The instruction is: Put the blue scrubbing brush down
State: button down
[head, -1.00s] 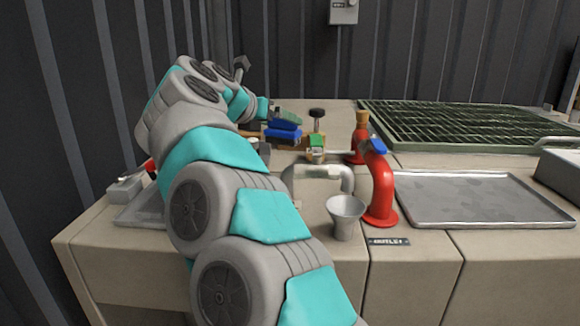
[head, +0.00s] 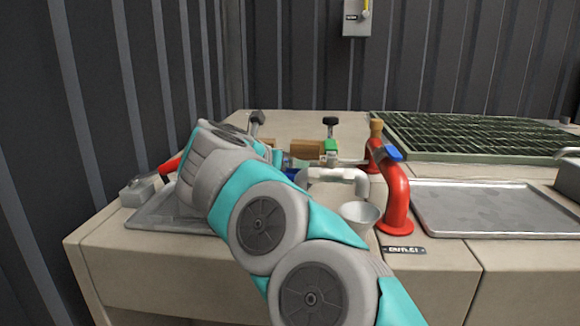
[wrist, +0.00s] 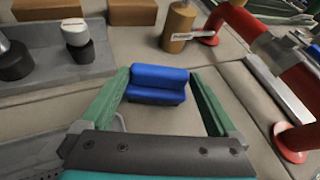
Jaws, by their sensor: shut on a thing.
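The blue scrubbing brush (wrist: 157,85) sits between the two green fingers of my gripper (wrist: 159,76) in the wrist view, with a finger close against each end. My gripper is shut on it. In the head view only a small blue piece of the brush (head: 291,174) shows, beside the pale pipe; my arm hides most of the gripper. The beige counter top (wrist: 215,110) lies below the brush. I cannot tell whether the brush touches it.
Brown blocks (wrist: 132,12) lie behind. A metal tray (head: 495,208) is at the right, a grey tray (head: 160,214) at the left.

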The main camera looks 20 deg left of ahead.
jog(key=shift+f, duration=0.15)
grip_release()
jog(key=shift+r, duration=0.25)
jog(key=b+v, duration=0.1)
jog(key=v, duration=1.1)
